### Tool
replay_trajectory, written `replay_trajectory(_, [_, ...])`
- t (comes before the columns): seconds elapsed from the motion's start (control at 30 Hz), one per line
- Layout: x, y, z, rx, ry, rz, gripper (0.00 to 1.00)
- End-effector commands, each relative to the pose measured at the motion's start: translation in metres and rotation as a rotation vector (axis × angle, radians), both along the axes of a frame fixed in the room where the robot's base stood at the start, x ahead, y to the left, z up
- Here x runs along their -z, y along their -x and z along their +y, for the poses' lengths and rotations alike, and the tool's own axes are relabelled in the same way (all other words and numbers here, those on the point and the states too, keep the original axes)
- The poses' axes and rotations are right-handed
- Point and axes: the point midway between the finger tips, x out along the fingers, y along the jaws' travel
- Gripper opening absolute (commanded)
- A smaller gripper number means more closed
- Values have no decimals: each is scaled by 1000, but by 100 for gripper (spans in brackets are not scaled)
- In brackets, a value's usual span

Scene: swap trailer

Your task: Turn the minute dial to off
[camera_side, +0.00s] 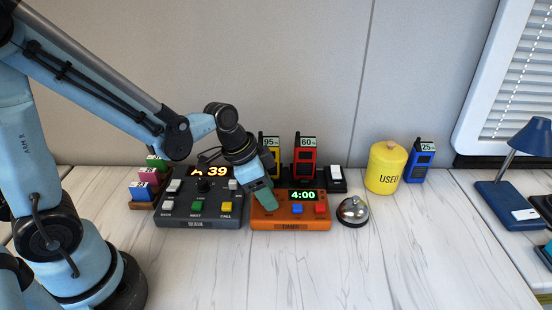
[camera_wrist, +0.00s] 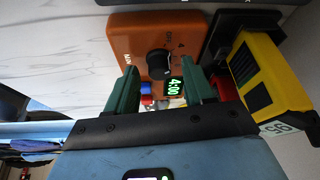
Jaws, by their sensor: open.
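The orange timer (camera_side: 290,223) stands on the table, its green display (camera_side: 303,195) reading 4:00, with a blue and a red button below. In the side view my gripper (camera_side: 265,197) hangs over its left part and hides the dial.
A dark queue console (camera_side: 190,216) showing A 39 stands close left of the timer. A silver bell (camera_side: 352,211) stands close right. Behind are a charger with yellow (camera_side: 270,146) and red (camera_side: 305,157) radios. A yellow USED canister (camera_side: 385,168) and blue radio (camera_side: 419,161) stand farther right. The front table is clear.

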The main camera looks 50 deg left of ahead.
Motion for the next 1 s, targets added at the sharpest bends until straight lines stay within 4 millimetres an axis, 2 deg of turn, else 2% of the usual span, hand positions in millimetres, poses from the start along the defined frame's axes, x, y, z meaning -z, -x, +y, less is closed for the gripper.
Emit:
replay_trajectory(0.27, [1, 0, 0, 0, 0, 0, 53])
replay_trajectory(0.6, [1, 0, 0, 0, 0, 0, 2])
replay_trajectory(0.63, [1, 0, 0, 0, 0, 0, 0])
replay_trajectory(1.0, [1, 0, -1, -82, -1, 0, 0])
